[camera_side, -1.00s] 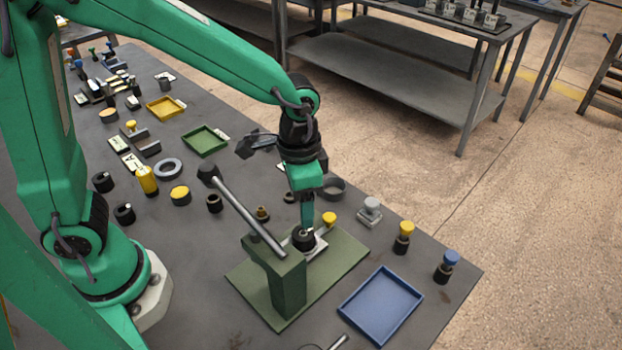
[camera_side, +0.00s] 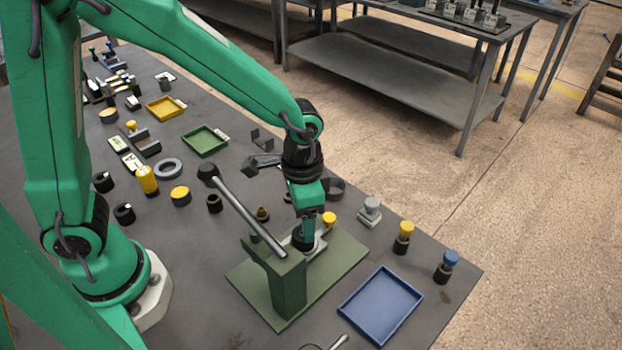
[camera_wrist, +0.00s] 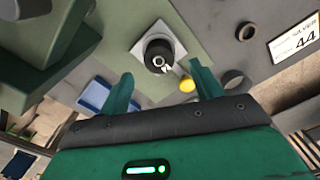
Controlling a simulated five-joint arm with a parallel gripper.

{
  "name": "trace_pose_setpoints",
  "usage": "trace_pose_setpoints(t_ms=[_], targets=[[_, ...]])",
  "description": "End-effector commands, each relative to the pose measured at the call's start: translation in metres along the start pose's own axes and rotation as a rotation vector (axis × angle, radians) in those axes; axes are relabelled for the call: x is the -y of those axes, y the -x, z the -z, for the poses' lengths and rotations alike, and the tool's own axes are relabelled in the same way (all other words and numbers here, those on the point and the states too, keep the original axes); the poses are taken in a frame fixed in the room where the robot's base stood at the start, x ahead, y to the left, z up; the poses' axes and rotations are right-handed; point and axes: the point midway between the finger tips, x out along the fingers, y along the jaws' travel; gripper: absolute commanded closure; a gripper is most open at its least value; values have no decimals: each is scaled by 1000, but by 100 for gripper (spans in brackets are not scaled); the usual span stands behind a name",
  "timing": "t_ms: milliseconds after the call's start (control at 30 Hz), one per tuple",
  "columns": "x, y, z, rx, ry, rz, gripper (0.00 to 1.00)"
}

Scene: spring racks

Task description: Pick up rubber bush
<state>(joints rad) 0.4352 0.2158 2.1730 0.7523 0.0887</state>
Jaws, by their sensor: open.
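A black rubber bush (camera_side: 302,240) with a light metal centre sits on a pale square plate on the green press stand (camera_side: 345,251). In the wrist view the bush (camera_wrist: 158,54) stands just beyond the fingertips, roughly between them. My gripper (camera_side: 307,231) is open, pointing down over the bush, and partly hides it in the side view. In the wrist view the two green fingers of my gripper (camera_wrist: 163,78) are spread with nothing between them. I cannot tell from these views whether the fingers touch the bush.
The press post and grey lever (camera_side: 245,220) stand close left of my gripper. A yellow-topped part (camera_side: 329,218) is close on the right. A blue tray (camera_side: 380,306) lies front right. Several black rings and cylinders (camera_side: 124,213) stand on the table to the left.

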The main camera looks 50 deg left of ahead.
Motion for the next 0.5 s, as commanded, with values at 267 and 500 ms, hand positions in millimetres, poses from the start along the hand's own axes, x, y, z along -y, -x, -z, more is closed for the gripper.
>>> trace_pose_setpoints(t_ms=[267, 500], targets=[[-2, -31, -2, 4, 0, 0, 35], [-1, -45, -2, 2, 0, 0, 35]])
